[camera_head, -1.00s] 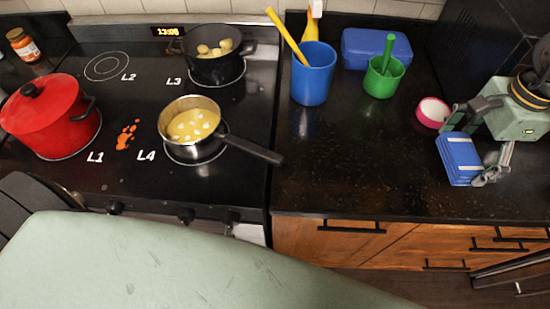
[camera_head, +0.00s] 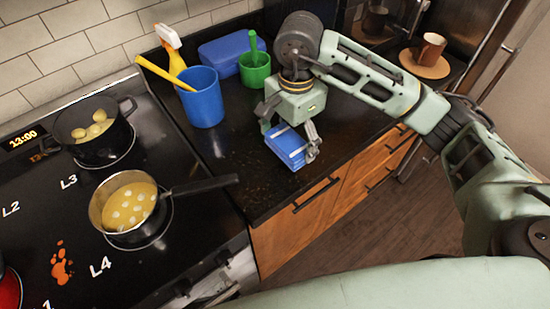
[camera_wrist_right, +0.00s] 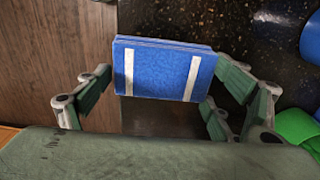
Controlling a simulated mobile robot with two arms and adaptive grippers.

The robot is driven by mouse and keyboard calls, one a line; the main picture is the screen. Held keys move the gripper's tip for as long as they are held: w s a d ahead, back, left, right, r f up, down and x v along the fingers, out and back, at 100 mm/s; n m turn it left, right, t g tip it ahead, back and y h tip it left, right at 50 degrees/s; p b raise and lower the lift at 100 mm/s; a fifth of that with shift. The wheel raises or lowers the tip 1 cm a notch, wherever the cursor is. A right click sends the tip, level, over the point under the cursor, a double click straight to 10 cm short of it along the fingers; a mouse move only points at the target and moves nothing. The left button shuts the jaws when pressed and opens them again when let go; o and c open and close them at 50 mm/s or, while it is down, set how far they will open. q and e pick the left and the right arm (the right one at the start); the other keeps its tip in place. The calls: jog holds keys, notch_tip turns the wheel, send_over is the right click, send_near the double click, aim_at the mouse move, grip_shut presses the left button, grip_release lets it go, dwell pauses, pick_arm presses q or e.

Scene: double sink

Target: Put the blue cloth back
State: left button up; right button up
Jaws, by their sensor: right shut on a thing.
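The blue cloth (camera_head: 288,150) is a folded block with white stripes. My right gripper (camera_head: 291,142) is shut on it, with its fingers along two opposite sides. In the right wrist view the cloth (camera_wrist_right: 165,75) sits between the fingers of the gripper (camera_wrist_right: 168,82), its two white stripes facing the camera. In the head view it is over the dark counter (camera_head: 232,175), near the front edge. I cannot tell whether it touches the counter. My left gripper is not in view.
A blue cup (camera_head: 203,98), a green cup (camera_head: 255,72), a blue box (camera_head: 222,52) and a spray bottle (camera_head: 170,50) stand behind the cloth. The stove at left holds a steel pan (camera_head: 128,205) and a black pot (camera_head: 95,130). A brown mug (camera_head: 430,47) stands at back right.

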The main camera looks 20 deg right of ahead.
aim_at(276, 173)
jog(key=a, duration=0.1)
jog(key=s+a+f, duration=0.1)
jog(key=a+f+p, duration=0.1)
jog(key=a, duration=0.1)
jog(key=shift+s, duration=0.15)
jog(key=shift+f, duration=0.25)
notch_tip(276, 173, down, 3)
jog(key=shift+f+p, duration=0.15)
jog(key=shift+p, duration=0.7)
jog(key=shift+f, duration=0.25)
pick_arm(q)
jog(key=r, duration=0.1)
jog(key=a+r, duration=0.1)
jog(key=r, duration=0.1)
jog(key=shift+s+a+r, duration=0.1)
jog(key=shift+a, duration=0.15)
pick_arm(e)
jog(key=shift+f+b, duration=0.2)
jog(key=shift+b, duration=0.1)
jog(key=o, duration=1.2)
jog(key=shift+c, duration=0.2)
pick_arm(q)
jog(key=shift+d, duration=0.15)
